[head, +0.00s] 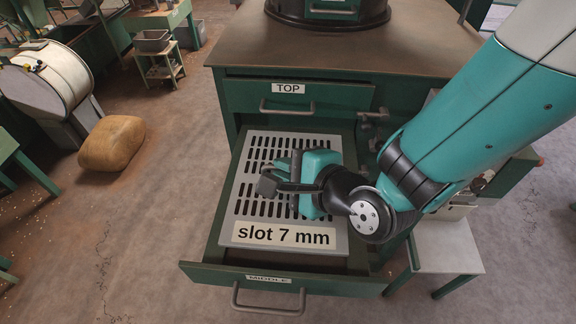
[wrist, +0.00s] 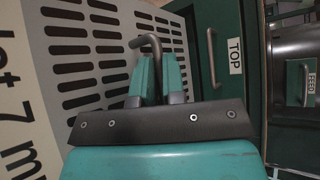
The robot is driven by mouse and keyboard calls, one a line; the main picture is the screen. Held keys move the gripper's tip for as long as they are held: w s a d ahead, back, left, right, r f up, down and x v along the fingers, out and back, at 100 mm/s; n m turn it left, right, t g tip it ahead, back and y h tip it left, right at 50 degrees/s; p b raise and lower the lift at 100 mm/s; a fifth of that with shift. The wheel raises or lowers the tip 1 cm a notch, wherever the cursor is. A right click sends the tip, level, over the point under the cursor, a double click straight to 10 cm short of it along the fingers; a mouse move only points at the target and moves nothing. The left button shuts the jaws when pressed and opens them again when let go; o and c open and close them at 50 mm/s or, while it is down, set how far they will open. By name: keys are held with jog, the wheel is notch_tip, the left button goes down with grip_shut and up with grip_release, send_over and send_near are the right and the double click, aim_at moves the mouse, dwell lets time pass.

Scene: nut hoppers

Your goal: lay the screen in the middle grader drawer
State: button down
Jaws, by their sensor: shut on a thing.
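The screen (head: 262,205), a grey plate with dark slots and a "slot 7 mm" label, is flat within the outline of the open middle drawer (head: 335,285). I cannot tell whether it rests on the drawer's bottom or sits slightly above it. My gripper (head: 296,200) is over the screen's middle, covering part of it. In the wrist view, my gripper (wrist: 158,78) is shut on the screen's bent grey handle (wrist: 148,42). The slotted screen (wrist: 92,50) fills the left of that view.
The shut top drawer (head: 335,97) is above the middle one, under the brown cabinet top (head: 400,45). Valve-like fittings (head: 374,118) are at the drawer's right. A pale side shelf (head: 450,250) stands at the right. A tan sack (head: 112,143) lies on the floor at left.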

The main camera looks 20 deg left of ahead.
jog(key=shift+f+b, duration=3.5)
jog(key=shift+f, duration=0.65)
jog(key=c, duration=1.1)
grip_release()
jog(key=shift+s+d, duration=0.1)
